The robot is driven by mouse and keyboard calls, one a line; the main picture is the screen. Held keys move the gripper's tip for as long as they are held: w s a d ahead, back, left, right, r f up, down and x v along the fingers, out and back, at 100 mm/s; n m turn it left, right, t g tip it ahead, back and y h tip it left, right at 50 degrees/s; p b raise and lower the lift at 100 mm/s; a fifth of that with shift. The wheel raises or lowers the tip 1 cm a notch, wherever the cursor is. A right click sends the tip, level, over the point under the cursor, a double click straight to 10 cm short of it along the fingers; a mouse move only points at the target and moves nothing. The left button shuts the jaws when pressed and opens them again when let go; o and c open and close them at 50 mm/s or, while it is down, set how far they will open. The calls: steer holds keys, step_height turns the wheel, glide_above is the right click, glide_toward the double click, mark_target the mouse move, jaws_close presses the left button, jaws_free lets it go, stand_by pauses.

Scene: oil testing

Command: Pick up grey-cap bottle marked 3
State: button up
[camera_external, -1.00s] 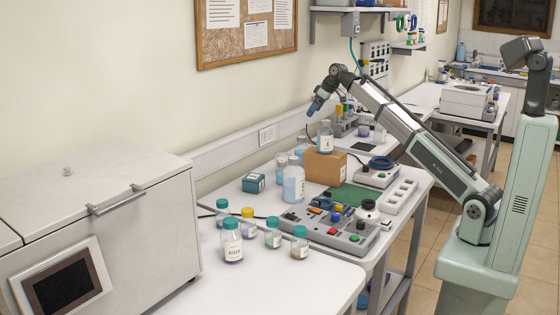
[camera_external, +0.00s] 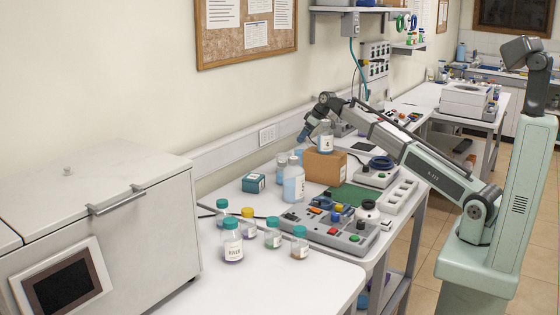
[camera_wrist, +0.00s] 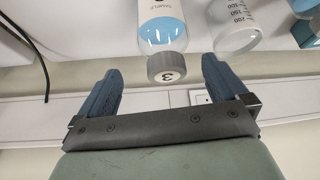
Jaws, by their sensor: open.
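The grey-cap bottle (camera_wrist: 167,67) shows upside down in the wrist view, with pale blue liquid and a 3 on its cap. My gripper (camera_wrist: 160,66) is open, its two blue fingers apart on either side of the cap in the picture. Nothing is held, and I cannot tell how far the cap is from the fingers in depth. In the external view my gripper (camera_external: 304,138) points down over the glassware at the back of the bench. The bottle under it is small and partly hidden there.
A clear graduated beaker (camera_wrist: 238,32) stands close beside the bottle. Another bottle (camera_external: 325,136) stands on a cardboard box (camera_external: 326,166) close to my gripper.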

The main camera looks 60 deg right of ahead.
mark_target(301, 151)
steer(key=shift+a+x, duration=0.15)
steer(key=shift+x, duration=1.2)
steer(key=shift+a+x, duration=0.2)
steer(key=shift+x, duration=1.15)
steer(key=shift+s, duration=0.1)
steer(key=c, duration=1.4)
steer(key=shift+c, duration=0.2)
steer(key=shift+r, duration=0.2)
